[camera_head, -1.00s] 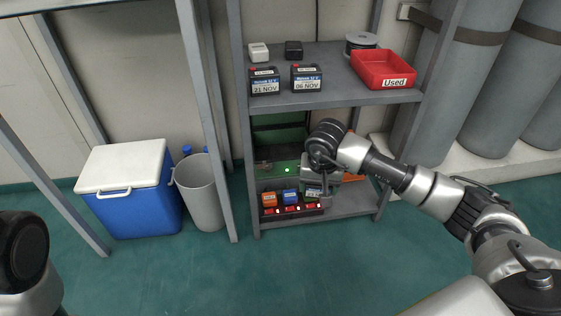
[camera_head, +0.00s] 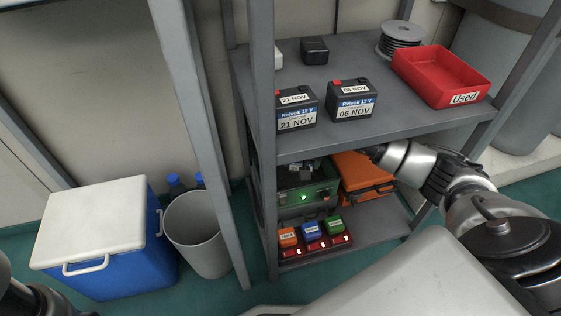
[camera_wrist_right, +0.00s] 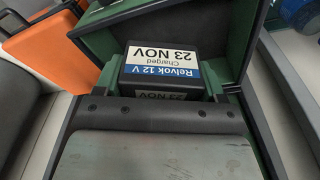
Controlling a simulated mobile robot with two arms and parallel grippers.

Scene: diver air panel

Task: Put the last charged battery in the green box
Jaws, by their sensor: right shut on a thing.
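A black battery (camera_wrist_right: 160,72) with a white and blue label, "Relvok 12 V Charged 23 NOV", is held by my right gripper (camera_wrist_right: 168,88) in the right wrist view. Green walls surround it there; I cannot tell whether it touches the bottom. The green box (camera_head: 318,193), with a lit green lamp, stands on the lower shelf in the head view; it also shows in the wrist view (camera_wrist_right: 262,130). In the head view my right arm reaches in under the upper shelf, which hides much of the gripper. Two batteries, 21 NOV (camera_head: 297,110) and 06 NOV (camera_head: 351,102), stand on the upper shelf.
A red "Used" tray (camera_head: 440,77) and a cable spool (camera_head: 400,36) are on the upper shelf. An orange case (camera_head: 365,182) is right of the green box. A charger with three small packs (camera_head: 312,243) sits in front. A bin (camera_head: 198,235) and cooler (camera_head: 105,240) stand left.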

